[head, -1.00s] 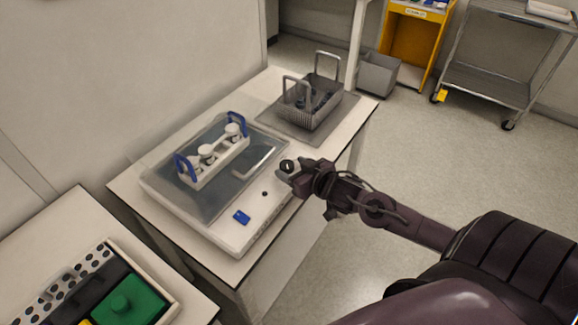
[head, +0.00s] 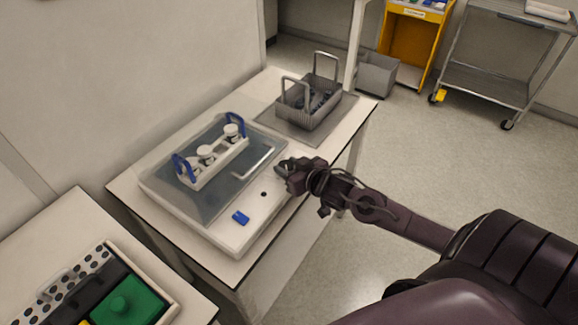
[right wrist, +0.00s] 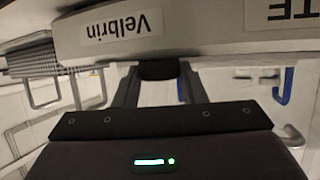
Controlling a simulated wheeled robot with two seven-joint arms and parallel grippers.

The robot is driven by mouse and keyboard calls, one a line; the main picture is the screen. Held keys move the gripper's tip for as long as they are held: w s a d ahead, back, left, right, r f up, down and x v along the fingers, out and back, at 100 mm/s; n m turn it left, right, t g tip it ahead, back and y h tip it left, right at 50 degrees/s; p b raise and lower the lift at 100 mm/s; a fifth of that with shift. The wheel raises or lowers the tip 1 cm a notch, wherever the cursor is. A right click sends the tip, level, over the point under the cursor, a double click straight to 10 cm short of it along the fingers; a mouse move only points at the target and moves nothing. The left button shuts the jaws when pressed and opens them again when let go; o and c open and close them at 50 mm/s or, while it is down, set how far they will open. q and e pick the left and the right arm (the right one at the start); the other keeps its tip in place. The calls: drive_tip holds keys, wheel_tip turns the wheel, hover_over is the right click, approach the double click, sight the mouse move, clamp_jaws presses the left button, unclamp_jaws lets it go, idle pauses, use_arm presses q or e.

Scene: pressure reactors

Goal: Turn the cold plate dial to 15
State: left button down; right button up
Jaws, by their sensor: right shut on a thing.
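The cold plate (head: 245,234) is a white, low device with a grey-blue top, lying on a table. My right gripper (head: 283,171) is at its right front corner, shut on the cold plate dial. In the right wrist view the dark dial (right wrist: 158,69) sits between the two fingers, against the white front with the upside-down label "Velbrin". The dial's scale and setting cannot be read, and in the head view the gripper hides the dial. My left gripper is not in view.
A white rack with blue handles (head: 213,163) stands on the plate's top, near a bent metal rod (head: 258,164). A grey wire basket (head: 310,105) stands behind. Floor to the right is open.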

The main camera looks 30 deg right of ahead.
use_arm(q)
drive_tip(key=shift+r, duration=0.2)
